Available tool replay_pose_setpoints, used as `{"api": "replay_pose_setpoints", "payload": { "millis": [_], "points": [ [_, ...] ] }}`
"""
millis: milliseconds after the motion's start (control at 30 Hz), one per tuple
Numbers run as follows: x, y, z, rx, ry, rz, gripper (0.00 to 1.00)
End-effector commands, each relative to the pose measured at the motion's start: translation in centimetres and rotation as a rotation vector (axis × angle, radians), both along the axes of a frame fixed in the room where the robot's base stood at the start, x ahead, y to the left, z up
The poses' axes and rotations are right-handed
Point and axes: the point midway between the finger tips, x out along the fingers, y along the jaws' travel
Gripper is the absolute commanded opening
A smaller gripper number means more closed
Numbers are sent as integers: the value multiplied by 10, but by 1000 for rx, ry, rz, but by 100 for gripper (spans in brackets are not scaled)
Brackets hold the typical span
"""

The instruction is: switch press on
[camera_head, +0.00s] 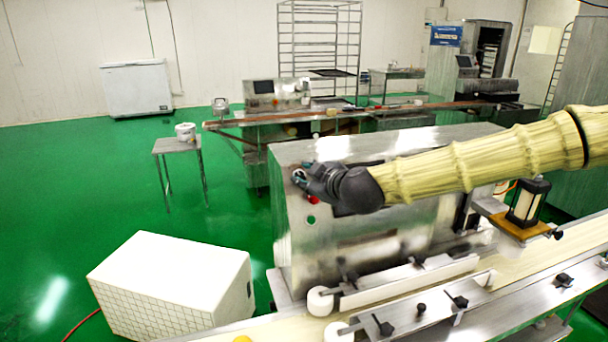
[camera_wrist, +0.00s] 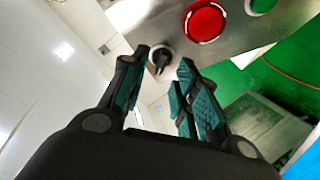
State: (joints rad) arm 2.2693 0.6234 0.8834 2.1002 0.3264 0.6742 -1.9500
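The steel encrusting machine (camera_head: 340,245) stands in the middle of the head view. Its panel carries a black rotary switch with a pale ring (camera_wrist: 160,57), a red button (camera_wrist: 204,21) and a green button (camera_wrist: 261,4). The red button (camera_head: 313,199) and green button (camera_head: 311,219) also show in the head view. My gripper (camera_wrist: 164,65) is open in the wrist view, its teal-padded fingertips on either side of the switch. I cannot tell whether they touch it. In the head view my gripper (camera_head: 308,177) is at the panel's upper left and partly covers it.
A conveyor (camera_head: 540,262) with guide rails runs along the machine's near side. A white box (camera_head: 170,283) stands at the lower left. A small table (camera_head: 178,146) with a white pot stands behind on the green floor. The floor at left is mostly free.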

Motion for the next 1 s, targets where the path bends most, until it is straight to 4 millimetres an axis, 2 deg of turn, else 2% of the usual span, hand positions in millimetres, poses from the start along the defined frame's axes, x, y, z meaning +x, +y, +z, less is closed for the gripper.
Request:
{"api": "replay_pose_setpoints", "payload": {
  "millis": [300, 667, 833, 867, 1000],
  "points": [
    [15, 9, -6, 0, 1, 1, 30],
    [17, 9, -6, 0, 0, 0, 30],
    [17, 9, -6, 0, 0, 0, 3],
    [17, 9, -6, 0, 0, 0, 0],
    [17, 9, -6, 0, 0, 0, 0]
  ]
}}
